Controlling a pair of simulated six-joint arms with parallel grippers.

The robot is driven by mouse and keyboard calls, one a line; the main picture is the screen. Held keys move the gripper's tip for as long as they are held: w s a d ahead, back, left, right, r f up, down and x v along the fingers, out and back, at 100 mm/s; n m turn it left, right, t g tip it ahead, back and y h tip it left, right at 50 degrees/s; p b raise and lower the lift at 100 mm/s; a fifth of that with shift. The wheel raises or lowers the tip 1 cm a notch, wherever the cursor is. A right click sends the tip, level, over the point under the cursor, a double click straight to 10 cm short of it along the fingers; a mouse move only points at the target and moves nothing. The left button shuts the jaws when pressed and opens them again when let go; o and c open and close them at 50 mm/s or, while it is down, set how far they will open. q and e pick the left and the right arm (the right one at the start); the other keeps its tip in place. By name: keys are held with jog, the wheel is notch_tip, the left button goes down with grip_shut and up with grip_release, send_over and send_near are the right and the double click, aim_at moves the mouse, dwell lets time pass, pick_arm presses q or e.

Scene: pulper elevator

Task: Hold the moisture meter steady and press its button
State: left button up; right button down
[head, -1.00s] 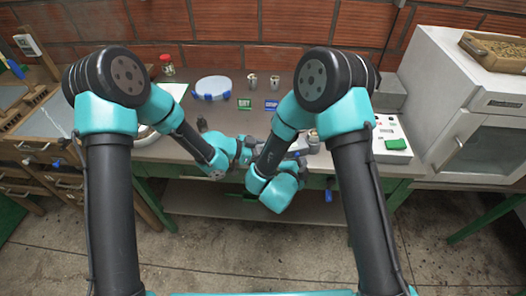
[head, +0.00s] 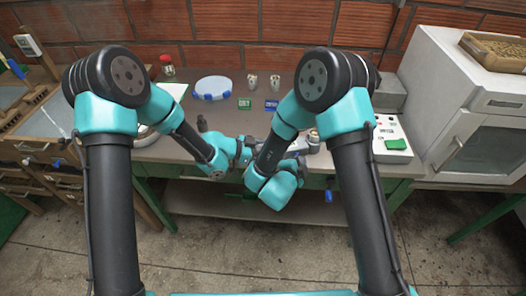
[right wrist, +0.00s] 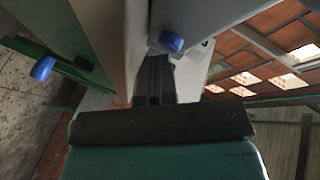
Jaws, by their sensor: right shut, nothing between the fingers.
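The moisture meter seems to be the pale grey body with a round top (head: 313,136) near the table's front edge, partly hidden by my right arm in the head view. In the right wrist view a grey body (right wrist: 212,18) fills the top, with a blue button-like knob (right wrist: 170,42) on it. My right gripper (right wrist: 156,68) is shut and empty, its dark fingers close below that knob; whether they touch it I cannot tell. It also shows in the head view (head: 297,155). My left gripper (head: 252,143) is left of the meter, its fingers hidden by the arms.
A white box with a green pad (head: 397,144) stands at right, beside a grey oven-like cabinet (head: 485,125). A round blue-clipped dish (head: 213,87), two small cups (head: 252,82), and green and blue signs (head: 244,104) stand at the back. A blue handle (head: 328,194) hangs below the table edge.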

jog(key=shift+s, duration=0.1)
jog(key=shift+s+d, duration=0.2)
jog(key=shift+s, duration=0.65)
jog(key=shift+s, duration=0.1)
pick_arm(q)
jog(key=o, duration=1.2)
pick_arm(e)
jog(key=s, duration=0.2)
jog(key=s+d, duration=0.1)
jog(key=s, duration=0.2)
jog(key=shift+s+d, duration=0.2)
jog(key=shift+s, duration=0.1)
pick_arm(q)
jog(key=v, duration=1.2)
jog(key=shift+a, duration=0.1)
